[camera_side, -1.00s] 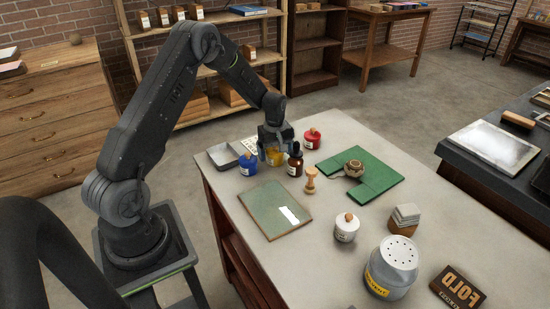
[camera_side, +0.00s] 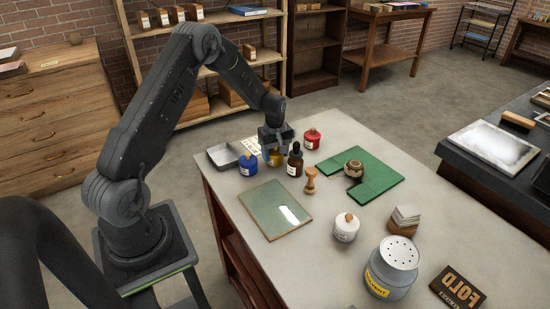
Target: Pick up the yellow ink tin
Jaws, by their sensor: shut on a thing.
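The yellow ink tin (camera_side: 275,159) is near the far left end of the pale worktop, partly hidden by my gripper and the dark dropper bottle (camera_side: 295,161). My gripper (camera_side: 275,151) is above it, pointing down, with its fingers shut on the top of the tin. The tin looks upright and at about worktop height; whether it touches the surface I cannot tell. A blue tin (camera_side: 248,165) stands close on its left. A red tin (camera_side: 312,139) stands to its right, farther back.
A grey metal tray (camera_side: 223,156) lies left of the blue tin. A green board (camera_side: 267,209), a wooden stamp handle (camera_side: 310,181), a white tin (camera_side: 346,228), a green mat (camera_side: 376,187) and a large shaker can (camera_side: 391,268) stand nearer or to the right.

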